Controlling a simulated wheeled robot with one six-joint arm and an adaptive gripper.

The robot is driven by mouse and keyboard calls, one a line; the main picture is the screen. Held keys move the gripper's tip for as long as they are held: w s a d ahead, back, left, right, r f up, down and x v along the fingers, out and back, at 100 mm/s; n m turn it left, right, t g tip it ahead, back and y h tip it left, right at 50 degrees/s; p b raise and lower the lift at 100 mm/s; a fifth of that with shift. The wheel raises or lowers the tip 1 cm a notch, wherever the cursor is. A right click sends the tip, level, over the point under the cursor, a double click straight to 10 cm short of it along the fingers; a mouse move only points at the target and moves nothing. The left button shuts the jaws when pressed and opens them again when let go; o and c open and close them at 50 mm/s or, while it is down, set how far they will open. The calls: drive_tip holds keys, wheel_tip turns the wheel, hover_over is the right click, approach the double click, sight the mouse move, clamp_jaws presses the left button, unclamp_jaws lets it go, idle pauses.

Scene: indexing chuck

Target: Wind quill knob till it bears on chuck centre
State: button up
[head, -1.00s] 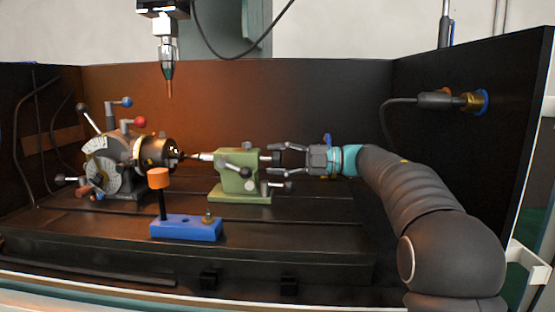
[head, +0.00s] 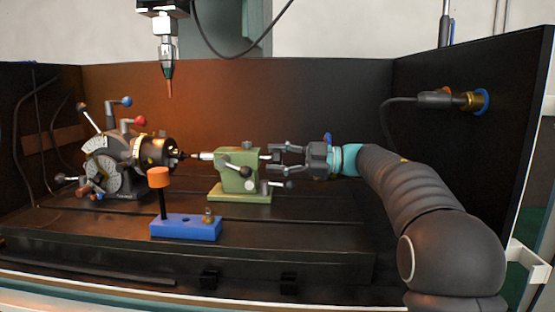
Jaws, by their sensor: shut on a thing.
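The green tailstock (head: 238,180) stands on the slotted table in the middle of the head view. Its pale quill (head: 205,156) points left at the dark chuck (head: 157,151) of the indexing head. The quill's tip is close to the chuck centre (head: 180,154); I cannot tell whether they touch. The quill knob (head: 265,156) is at the tailstock's right end, mostly hidden by my fingers. My gripper (head: 276,157) comes in level from the right and is shut on the quill knob.
A blue block (head: 186,228) with an orange-capped post (head: 159,178) stands in front. Dark-knobbed levers (head: 286,184) stick out of the tailstock near my gripper. A spindle tool (head: 169,75) hangs above. A hose fitting (head: 462,101) juts from the right wall.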

idle(0.3)
drive_tip(key=o, duration=0.9)
drive_tip(key=shift+d, duration=0.1)
drive_tip(key=d, duration=0.7)
drive_tip(key=shift+d, duration=0.15)
drive_tip(key=shift+s, duration=0.15)
